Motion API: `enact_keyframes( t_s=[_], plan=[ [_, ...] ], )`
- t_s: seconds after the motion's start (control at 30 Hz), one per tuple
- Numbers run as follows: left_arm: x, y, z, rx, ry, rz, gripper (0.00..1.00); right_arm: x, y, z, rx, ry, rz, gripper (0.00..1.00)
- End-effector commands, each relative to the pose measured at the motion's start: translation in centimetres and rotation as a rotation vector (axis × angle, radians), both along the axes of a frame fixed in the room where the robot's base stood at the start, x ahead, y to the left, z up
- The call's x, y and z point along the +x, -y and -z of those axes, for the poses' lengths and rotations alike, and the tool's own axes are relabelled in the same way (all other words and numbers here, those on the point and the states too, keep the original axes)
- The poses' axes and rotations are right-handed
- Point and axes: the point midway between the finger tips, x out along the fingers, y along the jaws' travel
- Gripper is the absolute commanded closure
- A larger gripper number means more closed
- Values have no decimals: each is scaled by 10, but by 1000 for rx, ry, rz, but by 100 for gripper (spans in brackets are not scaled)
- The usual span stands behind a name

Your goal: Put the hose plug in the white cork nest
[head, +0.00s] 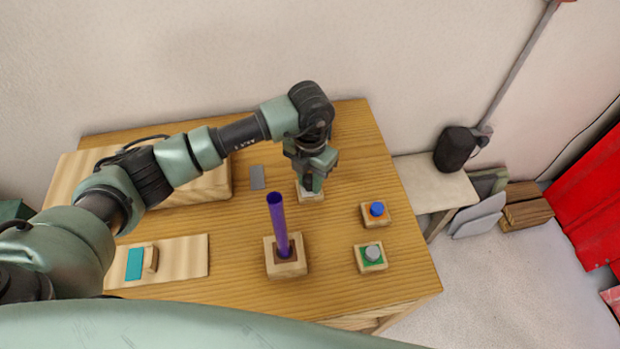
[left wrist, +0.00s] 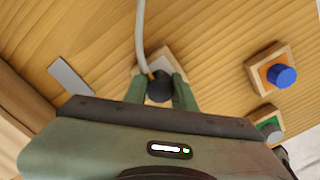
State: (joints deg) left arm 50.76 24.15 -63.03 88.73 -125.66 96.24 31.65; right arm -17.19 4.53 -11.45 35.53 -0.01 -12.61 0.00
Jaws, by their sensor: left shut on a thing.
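My left gripper (head: 314,185) is at the back middle of the table, pointing down over the white cork nest (head: 300,196). In the left wrist view my left gripper (left wrist: 159,92) is shut on the hose plug (left wrist: 160,88), a dark round piece with a pale grey hose (left wrist: 140,35) running up from it. The white nest (left wrist: 176,58) shows just behind the plug, a wooden block with a pale top, partly hidden by plug and fingers. I cannot tell whether the plug touches the nest. My right gripper is not in view.
A purple rod (head: 278,225) stands upright in a wooden block (head: 286,269) in front. A blue knob (head: 377,209) and a grey knob (head: 373,252) sit in small blocks at right. A teal piece (head: 135,263) is on a board at left. A grey plate (head: 257,177) lies left of the gripper.

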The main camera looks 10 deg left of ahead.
Motion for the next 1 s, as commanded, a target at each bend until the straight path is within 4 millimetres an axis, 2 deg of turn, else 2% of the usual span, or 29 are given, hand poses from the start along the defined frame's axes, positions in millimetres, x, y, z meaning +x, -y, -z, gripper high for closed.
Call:
enact_keyframes(
  t_s=[0.1,0.13,0.17,0.57,1.0],
  plan=[
    [0,0,3,0,0,0,100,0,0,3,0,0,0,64],
    [0,0,3,0,0,0,69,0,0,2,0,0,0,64],
    [0,0,2,0,0,0,65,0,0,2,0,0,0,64],
    [0,0,-1,0,0,0,65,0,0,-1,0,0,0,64],
    [0,0,-36,1,1,0,65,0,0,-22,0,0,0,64]
  ],
)
